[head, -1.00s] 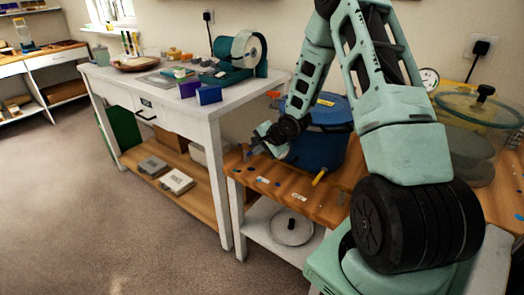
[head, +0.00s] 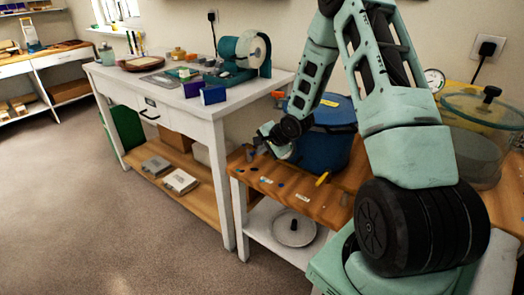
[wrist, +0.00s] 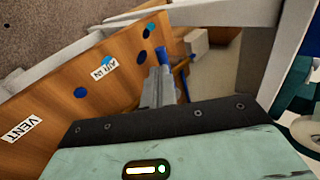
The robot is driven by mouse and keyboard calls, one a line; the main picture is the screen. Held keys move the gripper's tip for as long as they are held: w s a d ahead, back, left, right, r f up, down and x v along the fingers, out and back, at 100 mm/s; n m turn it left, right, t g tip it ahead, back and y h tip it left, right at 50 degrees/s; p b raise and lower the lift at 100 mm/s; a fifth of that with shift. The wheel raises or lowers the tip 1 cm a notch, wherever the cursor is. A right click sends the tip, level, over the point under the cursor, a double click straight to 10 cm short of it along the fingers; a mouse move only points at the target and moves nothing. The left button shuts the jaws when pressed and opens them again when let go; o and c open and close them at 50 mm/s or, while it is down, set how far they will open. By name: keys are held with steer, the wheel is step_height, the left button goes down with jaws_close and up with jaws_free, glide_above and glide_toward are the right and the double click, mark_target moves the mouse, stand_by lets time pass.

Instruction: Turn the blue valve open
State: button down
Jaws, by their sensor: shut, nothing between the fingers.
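My gripper (head: 254,153) is at the left end of the wooden bench top in the head view. In the wrist view its grey fingers (wrist: 156,90) are shut with nothing between them. A short blue handle (wrist: 162,56), which looks like the blue valve, stands right by the fingertips. I cannot tell whether they touch it. The handle's lower part is hidden behind the fingers. The wooden panel (wrist: 50,105) beside it carries an AIR IN label (wrist: 104,67), a VENT label (wrist: 20,130) and several blue dots. The blue valve is not clear in the head view.
A large blue pot (head: 322,148) stands close behind my gripper. A white table (head: 190,104) with tools stands to the left, across a narrow gap. The carpet (head: 90,220) in front is clear.

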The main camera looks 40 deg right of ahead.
steer(key=shift+w+a, duration=0.1)
steer(key=m+h+b, duration=0.1)
steer(key=w+a+m+h+b, duration=0.1)
steer(key=m, duration=0.1)
steer(key=w+m+h+b, duration=0.1)
steer(key=m, duration=0.1)
steer(key=shift+w+a+g+h, duration=0.2)
steer(key=shift+w+g+h, duration=0.1)
steer(key=shift+h, duration=0.1)
steer(key=shift+w+d+m+g+h+p, duration=0.35)
steer(key=shift+w+m+g+h+p, duration=0.25)
steer(key=shift+w+m+p, duration=0.8)
steer(key=shift+w+d+m+g+h+p, duration=0.4)
steer(key=shift+m+h+p, duration=0.45)
steer(key=shift+p, duration=1.1)
steer(key=shift+w+d+m+g+h+p, duration=0.3)
steer(key=shift+w+m+g+h+p, duration=0.2)
steer(key=shift+w+m+p, duration=0.75)
steer(key=shift+s+d+p, duration=0.1)
steer(key=shift+s+p, duration=0.15)
steer(key=shift+p, duration=0.2)
